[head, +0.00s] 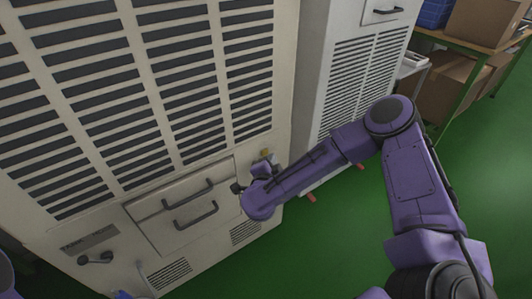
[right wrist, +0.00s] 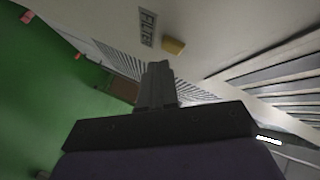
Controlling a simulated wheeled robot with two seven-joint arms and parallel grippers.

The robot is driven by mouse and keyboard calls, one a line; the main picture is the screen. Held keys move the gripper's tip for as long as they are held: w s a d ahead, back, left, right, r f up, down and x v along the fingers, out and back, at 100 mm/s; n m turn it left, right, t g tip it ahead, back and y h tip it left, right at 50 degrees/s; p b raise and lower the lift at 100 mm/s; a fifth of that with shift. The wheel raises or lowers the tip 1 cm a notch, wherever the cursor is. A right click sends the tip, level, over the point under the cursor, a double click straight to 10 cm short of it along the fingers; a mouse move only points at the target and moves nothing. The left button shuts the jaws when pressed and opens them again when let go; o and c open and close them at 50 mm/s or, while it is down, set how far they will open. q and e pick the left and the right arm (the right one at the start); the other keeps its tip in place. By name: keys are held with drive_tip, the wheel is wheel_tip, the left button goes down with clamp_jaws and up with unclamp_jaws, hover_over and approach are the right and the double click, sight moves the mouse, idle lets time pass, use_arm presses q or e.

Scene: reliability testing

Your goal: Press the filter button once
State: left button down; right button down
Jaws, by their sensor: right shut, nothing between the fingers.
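The filter button (right wrist: 173,47) is a small yellow block on the pale cabinet face, beside a label reading FILTER (right wrist: 147,27) in the right wrist view. In the head view the yellow button (head: 265,152) shows on the lower right part of the large cabinet. My right gripper (right wrist: 158,72) is shut and empty. Its fingertips appear just below the button in the wrist view, with no visible contact; the exact gap is hard to tell. In the head view the right gripper (head: 266,163) is partly hidden by my wrist. My left gripper is not in view.
The large vented cabinet (head: 138,100) has a panel with dark handles (head: 195,215) and a latch (head: 95,258) lower left. A second vented cabinet (head: 312,75) stands to its right. Boxes (head: 480,22) sit on a bench at upper right. The green floor (head: 330,250) is open.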

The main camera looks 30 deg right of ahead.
drive_tip(key=shift+w, duration=0.35)
drive_tip(key=shift+w, duration=0.35)
idle(0.5)
drive_tip(key=shift+s+p, duration=0.6)
drive_tip(key=shift+s, duration=0.15)
drive_tip(key=s+p, duration=0.2)
drive_tip(key=s, duration=0.3)
drive_tip(key=shift+d+p, duration=0.2)
drive_tip(key=shift+p, duration=0.1)
